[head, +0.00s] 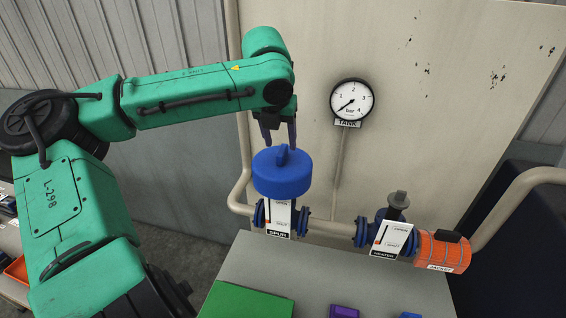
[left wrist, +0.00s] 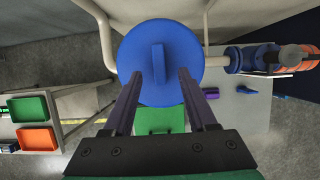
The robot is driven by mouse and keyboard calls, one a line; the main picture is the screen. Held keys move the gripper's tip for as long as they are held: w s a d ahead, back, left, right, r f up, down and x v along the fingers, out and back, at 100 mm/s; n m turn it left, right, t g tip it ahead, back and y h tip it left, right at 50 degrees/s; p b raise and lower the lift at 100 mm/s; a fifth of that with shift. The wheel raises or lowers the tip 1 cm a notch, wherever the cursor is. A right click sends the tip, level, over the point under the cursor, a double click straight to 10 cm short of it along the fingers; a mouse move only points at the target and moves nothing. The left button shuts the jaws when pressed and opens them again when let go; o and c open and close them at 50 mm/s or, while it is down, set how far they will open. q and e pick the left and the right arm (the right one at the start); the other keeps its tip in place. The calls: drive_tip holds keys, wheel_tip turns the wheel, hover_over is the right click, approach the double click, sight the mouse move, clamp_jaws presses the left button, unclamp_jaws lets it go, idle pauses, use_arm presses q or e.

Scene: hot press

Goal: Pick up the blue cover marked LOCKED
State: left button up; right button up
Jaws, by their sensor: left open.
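A round blue cover (head: 282,174) with a raised grip rib sits over the left valve on the pipe, above a plate labelled SPUR (head: 278,232). No LOCKED marking can be read on the cover from here. In the left wrist view the cover (left wrist: 161,62) shows from above, its rib upright in the middle. My left gripper (head: 279,140) is open just above the cover, its fingers on either side of the rib's line. In the left wrist view the fingertips of my left gripper (left wrist: 172,72) overlap the cover's lower part, with nothing between them. My right gripper is not in view.
A second valve (head: 393,225) with a grey stem stands to the right, beside an orange cylinder (head: 441,252). A round gauge (head: 352,101) labelled TANK hangs on the back panel.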

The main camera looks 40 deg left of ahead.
sight(282, 150)
use_arm(q)
drive_tip(key=p+x, duration=0.1)
drive_tip(key=x, duration=0.3)
drive_tip(key=shift+w+f, duration=0.1)
drive_tip(key=shift+w, duration=0.1)
drive_tip(key=shift+s+a, duration=0.15)
drive_tip(key=shift+s, duration=0.1)
drive_tip(key=c, duration=0.9)
drive_tip(key=shift+w, duration=0.15)
clamp_jaws()
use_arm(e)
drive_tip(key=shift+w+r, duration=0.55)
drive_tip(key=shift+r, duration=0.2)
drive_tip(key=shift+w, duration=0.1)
